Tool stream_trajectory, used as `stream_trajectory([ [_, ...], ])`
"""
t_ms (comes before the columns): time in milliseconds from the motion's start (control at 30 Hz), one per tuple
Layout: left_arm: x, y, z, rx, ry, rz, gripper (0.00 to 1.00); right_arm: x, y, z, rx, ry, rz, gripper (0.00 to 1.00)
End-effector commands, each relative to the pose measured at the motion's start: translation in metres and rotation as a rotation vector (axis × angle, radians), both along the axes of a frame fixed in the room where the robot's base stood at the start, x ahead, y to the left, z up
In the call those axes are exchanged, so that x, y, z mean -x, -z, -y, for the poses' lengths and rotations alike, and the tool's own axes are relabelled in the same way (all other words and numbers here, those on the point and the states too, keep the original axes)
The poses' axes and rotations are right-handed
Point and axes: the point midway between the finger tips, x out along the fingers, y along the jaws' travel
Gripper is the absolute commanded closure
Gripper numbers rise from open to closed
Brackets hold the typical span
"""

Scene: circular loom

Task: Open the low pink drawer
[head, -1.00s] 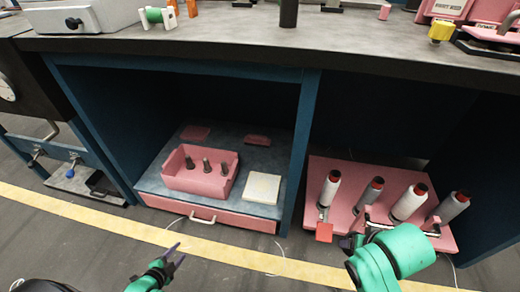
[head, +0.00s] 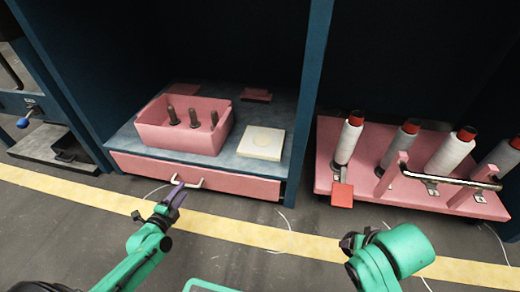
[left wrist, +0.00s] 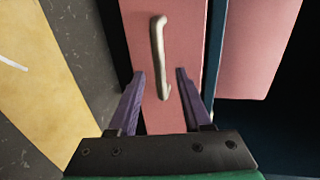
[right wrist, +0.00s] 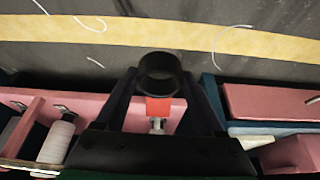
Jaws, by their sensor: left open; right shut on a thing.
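The low pink drawer (head: 235,184) lies under the grey top of a low stand, its front about in line with that top. Its pale bar handle (head: 187,184) is on the front. My left gripper (head: 176,192) is open right at the handle. In the left wrist view, the handle (left wrist: 157,45) lies ahead, its near end between the open purple fingers (left wrist: 160,76); I cannot tell if they touch it. My right gripper (head: 360,240) is away to the right, above the floor.
A pink bin (head: 185,140) with grey pegs and a cream block (head: 262,143) stand on the stand's top. A blue upright (head: 306,100) separates it from a pink rack (head: 335,150) of white spools.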

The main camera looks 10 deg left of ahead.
Motion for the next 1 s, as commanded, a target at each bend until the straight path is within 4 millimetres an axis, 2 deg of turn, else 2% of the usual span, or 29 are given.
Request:
stream_trajectory([
  [33,-0.013,0.009,0.0,0.002,0.0,0.005,0.51,0.0,0.014,0.0,0.0,0.0,0.0,0.97],
  [200,-0.038,0.011,-0.001,0.002,-0.001,0.001,0.51,0.0,0.024,0.0,0.0,0.0,0.0,0.97],
  [467,-0.042,0.009,-0.001,0.002,0.0,-0.002,0.51,0.0,0.023,0.0,0.0,0.0,0.0,0.97],
  [500,-0.042,0.009,-0.001,0.002,0.0,-0.002,0.55,0.0,0.023,0.0,0.0,0.0,0.0,0.97],
  [567,-0.042,0.009,-0.001,0.002,0.0,-0.002,0.78,0.0,0.023,0.0,0.0,0.0,0.0,0.97],
  [600,-0.042,0.009,-0.001,0.002,0.0,-0.002,0.93,0.0,0.023,0.0,0.0,0.0,0.0,0.97],
  [633,-0.042,0.009,-0.001,0.002,0.0,-0.002,1.0,0.0,0.023,0.0,0.0,0.0,0.0,0.97],
  [1000,-0.041,0.009,-0.001,0.002,0.0,-0.002,1.0,0.0,0.023,0.0,0.0,0.0,0.0,0.97],
])
